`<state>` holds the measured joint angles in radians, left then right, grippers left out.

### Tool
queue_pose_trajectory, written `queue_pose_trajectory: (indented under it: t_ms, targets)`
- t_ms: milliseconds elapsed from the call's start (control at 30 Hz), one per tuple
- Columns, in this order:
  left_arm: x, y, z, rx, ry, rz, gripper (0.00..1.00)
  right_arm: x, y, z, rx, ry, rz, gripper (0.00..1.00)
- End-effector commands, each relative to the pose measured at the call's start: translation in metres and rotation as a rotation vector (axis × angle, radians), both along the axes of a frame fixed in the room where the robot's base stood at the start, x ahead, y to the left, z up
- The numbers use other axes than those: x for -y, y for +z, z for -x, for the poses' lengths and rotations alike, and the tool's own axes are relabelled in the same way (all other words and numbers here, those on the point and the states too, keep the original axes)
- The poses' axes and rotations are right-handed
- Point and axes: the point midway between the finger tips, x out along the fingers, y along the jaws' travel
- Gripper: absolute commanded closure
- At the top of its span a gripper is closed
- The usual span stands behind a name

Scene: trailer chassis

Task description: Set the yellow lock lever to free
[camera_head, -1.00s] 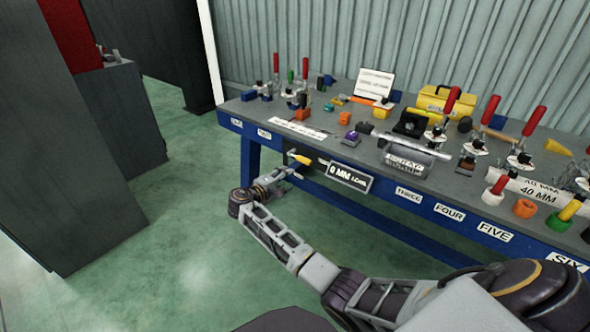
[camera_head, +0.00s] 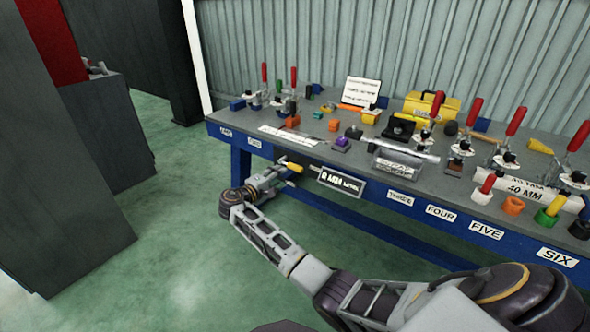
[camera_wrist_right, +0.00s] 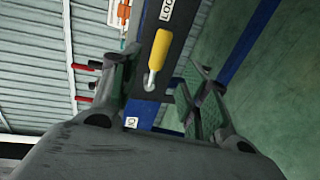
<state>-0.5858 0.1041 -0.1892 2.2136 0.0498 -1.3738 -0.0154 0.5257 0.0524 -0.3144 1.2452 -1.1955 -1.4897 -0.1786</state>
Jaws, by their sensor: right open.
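The lever's pivot is partly hidden. My left gripper is not in view.
The workbench (camera_head: 317,150) carries red-handled clamps, coloured blocks, a yellow toolbox (camera_head: 432,107) and a metal bar. Dark cabinets (camera_head: 105,125) stand at the left. The green floor (camera_head: 190,220) between is clear.

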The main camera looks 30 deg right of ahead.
Motion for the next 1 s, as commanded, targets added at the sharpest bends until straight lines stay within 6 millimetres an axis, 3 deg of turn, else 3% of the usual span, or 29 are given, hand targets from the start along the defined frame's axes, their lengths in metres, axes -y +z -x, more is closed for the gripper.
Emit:
queue_pose_trajectory:
  t_ms: [600,1000]
  targets:
    - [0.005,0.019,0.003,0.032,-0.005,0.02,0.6,0.075,-0.013,-0.031,0.0,-0.002,0.001,0.55]
    - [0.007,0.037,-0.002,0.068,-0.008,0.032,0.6,0.103,-0.018,-0.042,0.001,-0.001,0.0,0.55]
